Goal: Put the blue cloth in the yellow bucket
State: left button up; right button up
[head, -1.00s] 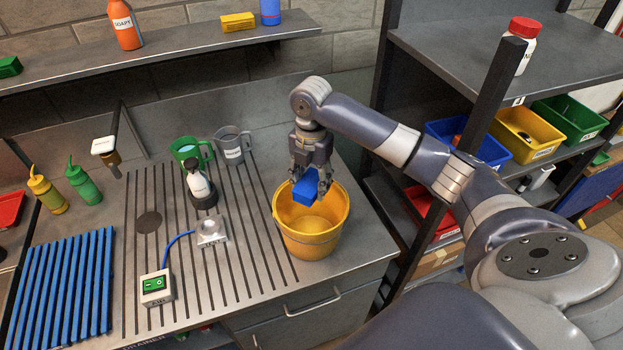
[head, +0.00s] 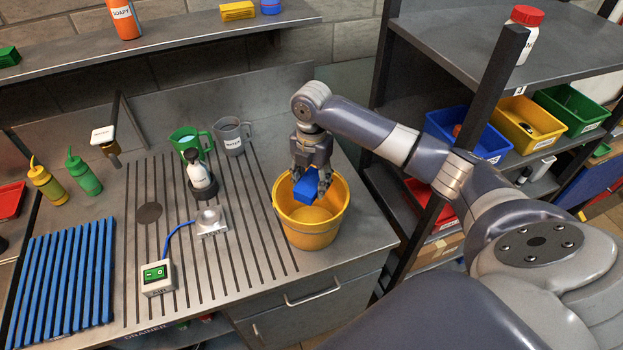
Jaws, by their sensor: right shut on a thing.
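The yellow bucket (head: 309,237) stands on the right end of the metal counter. My right gripper (head: 311,180) points down over the bucket's opening. It is shut on the blue cloth (head: 306,189), which looks like a small folded block. The cloth is at about the height of the rim and inside its outline as seen from above; I cannot tell exactly how deep it is. The bottom of the bucket shows below it and looks empty. My left gripper is not in view.
Left of the bucket are a scale (head: 211,222), a control box (head: 157,277), a green mug (head: 188,142), a grey mug (head: 232,135) and a bottle (head: 198,172). A blue slatted mat (head: 62,280) lies far left.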

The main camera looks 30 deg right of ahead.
jog(key=shift+f, duration=1.2)
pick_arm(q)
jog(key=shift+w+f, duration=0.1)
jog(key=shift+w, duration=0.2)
pick_arm(e)
jog(key=o, duration=1.1)
jog(key=shift+r, duration=0.1)
